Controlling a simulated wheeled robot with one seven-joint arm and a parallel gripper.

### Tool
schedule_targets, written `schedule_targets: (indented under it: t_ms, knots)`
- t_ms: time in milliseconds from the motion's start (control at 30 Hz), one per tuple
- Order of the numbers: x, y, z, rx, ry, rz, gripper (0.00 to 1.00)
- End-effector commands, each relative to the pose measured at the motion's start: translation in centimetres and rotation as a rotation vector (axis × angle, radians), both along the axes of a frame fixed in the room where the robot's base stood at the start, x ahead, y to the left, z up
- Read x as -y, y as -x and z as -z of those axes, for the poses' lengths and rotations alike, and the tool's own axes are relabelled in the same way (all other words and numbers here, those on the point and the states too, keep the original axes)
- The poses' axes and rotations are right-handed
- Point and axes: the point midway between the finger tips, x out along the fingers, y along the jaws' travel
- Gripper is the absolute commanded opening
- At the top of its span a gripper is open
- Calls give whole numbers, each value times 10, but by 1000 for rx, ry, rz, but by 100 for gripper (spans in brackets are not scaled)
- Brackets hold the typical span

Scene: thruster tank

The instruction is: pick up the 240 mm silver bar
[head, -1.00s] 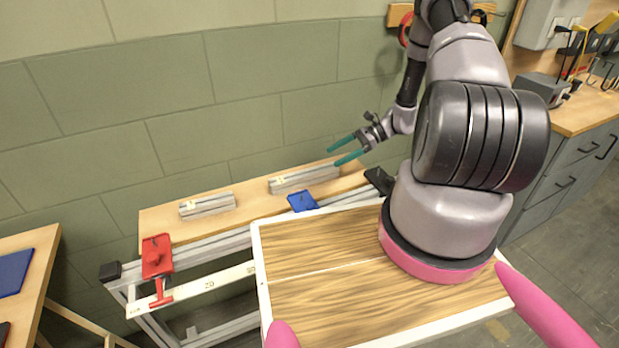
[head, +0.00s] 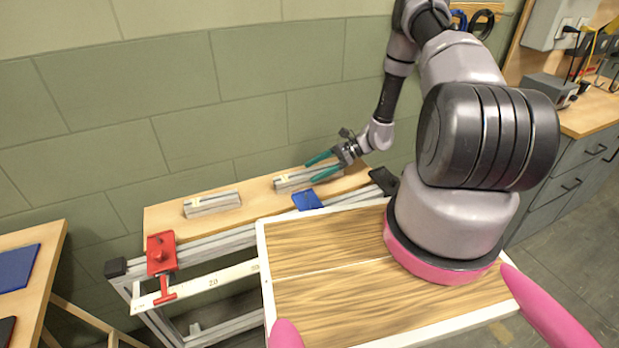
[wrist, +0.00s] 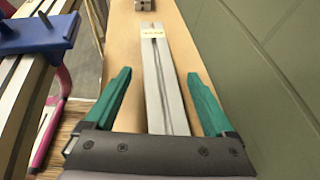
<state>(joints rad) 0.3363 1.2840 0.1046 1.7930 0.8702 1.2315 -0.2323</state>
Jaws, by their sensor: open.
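Two silver bars lie on a wooden shelf (head: 255,203) along the wall. The longer silver bar (head: 287,183) is at the right, and the shorter silver bar (head: 212,203) is at the left. Each bears a small yellow label that I cannot read. My gripper (head: 311,172) is open and empty over the right bar, its green fingers pointing left. In the wrist view the long bar (wrist: 158,70) runs lengthwise between the fingers, apart from both. Its near end is hidden behind my gripper body. The other bar (wrist: 144,4) shows at the top edge.
A blue clamp (head: 307,200) stands at the shelf's front edge beside the right bar, left of my fingers in the wrist view (wrist: 38,34). A red clamp (head: 161,254) is at the left. The green wall (head: 225,125) rises close behind.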

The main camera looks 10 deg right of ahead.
Motion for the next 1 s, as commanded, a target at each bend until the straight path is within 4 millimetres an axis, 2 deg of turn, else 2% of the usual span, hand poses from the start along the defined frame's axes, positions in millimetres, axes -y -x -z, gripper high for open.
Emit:
schedule_targets:
  t_ms: [67,167,300,767,1000]
  knots:
    - [0,0,0,0,0,0,89]
    - [0,0,0,0,0,0,54]
    - [0,0,0,0,0,0,1]
    - [1,0,-1,0,1,0,0]
    - [1,-1,-19,1,0,0,0]
